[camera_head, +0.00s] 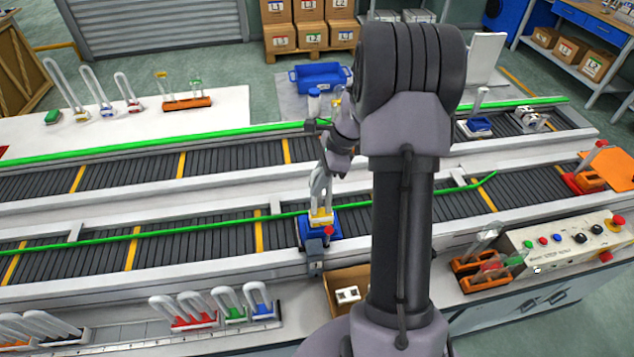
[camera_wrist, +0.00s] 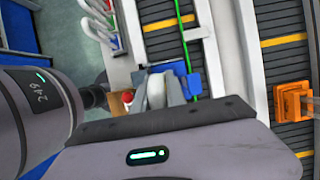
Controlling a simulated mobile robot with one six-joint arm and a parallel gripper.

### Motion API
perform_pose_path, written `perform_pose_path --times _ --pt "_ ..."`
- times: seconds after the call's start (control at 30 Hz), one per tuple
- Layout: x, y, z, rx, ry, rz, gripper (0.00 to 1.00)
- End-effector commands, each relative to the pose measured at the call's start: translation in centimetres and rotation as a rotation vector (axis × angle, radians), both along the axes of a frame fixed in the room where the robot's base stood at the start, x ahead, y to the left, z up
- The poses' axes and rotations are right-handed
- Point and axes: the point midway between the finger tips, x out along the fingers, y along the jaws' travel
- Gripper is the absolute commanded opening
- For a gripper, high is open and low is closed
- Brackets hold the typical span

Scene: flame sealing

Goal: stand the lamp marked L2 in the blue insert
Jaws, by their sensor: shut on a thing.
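My gripper (camera_head: 324,178) is shut on a lamp with a pale looped tube and a yellow base (camera_head: 321,216). The lamp hangs about upright, base down, over the near conveyor. A blue insert (camera_head: 333,229) is directly under and around the yellow base. I cannot tell whether the base touches it or is fully in it. In the wrist view the pale tube (camera_wrist: 156,91) shows beyond my gripper's housing, with blue of the insert (camera_wrist: 193,84) beside it. The fingertips are mostly hidden there. The L2 mark is not readable.
A grey post with a red button (camera_head: 327,231) stands just in front of the insert. Green rails (camera_head: 150,233) run along the conveyors. Several lamps stand in coloured holders (camera_head: 235,313) at front left.

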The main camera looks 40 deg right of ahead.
Motion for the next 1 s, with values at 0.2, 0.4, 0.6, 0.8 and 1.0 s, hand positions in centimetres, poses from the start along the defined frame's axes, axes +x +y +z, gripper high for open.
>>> perform_pose_path --times 0.2,0.4,0.6,0.8,1.0 --pt "0.0 0.0 -0.1 0.001 0.000 0.000 0.00" --pt "0.0 0.0 -0.1 0.001 0.000 0.000 0.00" --pt "0.0 0.0 -0.2 0.001 0.000 0.000 0.00" --pt "0.0 0.0 -0.6 0.001 0.000 0.000 0.00" --pt "0.0 0.0 -1.2 0.001 0.000 0.000 0.00"
